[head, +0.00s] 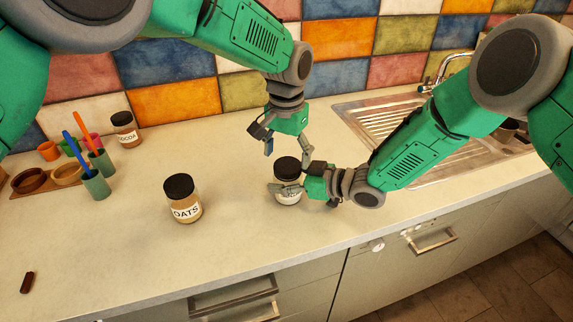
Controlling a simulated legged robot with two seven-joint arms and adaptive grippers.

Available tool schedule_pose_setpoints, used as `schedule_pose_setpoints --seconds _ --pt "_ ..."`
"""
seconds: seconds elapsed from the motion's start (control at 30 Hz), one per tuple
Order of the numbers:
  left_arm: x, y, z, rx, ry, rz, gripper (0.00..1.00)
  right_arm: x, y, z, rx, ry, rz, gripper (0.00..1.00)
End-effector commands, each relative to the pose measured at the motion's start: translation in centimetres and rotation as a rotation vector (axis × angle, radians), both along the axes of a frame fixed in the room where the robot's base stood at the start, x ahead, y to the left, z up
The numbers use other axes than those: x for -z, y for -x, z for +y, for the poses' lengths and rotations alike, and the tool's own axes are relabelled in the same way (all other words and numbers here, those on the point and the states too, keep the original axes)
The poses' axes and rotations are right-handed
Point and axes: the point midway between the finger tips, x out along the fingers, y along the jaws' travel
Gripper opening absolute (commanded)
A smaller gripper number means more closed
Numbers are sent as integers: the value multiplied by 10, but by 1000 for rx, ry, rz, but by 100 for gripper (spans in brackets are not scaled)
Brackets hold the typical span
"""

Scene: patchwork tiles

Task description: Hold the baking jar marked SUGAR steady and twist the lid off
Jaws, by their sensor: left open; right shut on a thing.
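A glass jar with a black lid (287,167) stands upright on the counter at the middle. Its label is mostly covered, so I cannot read it. My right gripper (287,190) comes from the right and is shut around the jar's body. The lid is on the jar. My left gripper (287,150) is above the lid, pointing down, with its fingers spread open and nothing between them.
A jar marked OATS (184,200) stands to the left, and a jar marked COCOA (125,130) stands farther back. Cups with utensils (96,181) and bowls (30,181) are at the left. A sink (385,117) is behind my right arm. The front-left counter is mostly clear.

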Motion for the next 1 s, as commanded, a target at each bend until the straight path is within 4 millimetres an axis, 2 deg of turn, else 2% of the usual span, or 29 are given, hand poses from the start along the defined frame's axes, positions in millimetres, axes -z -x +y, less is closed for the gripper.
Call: schedule_pose_setpoints --seconds 0.03,0.17,0.27,0.5,0.7,0.87,1.0 --pt "-6 0 -1 1 1 -2 74 3 3 1 -4 3 5 0" --pt "-9 1 0 28 -1 4 72 3 2 1 -4 2 6 0" --pt "-10 2 -1 140 -2 12 72 3 2 1 -4 2 6 0" --pt "-23 2 -4 668 -8 21 72 3 2 1 -3 4 6 0" --pt "-37 -5 -2 1014 -22 1 72 3 2 0 -2 4 6 0" --pt "-39 -8 -1 1128 -32 -9 72 4 2 0 -2 4 6 0" --pt "-24 -9 -1 1142 -33 -6 72 4 1 0 -2 3 6 0"
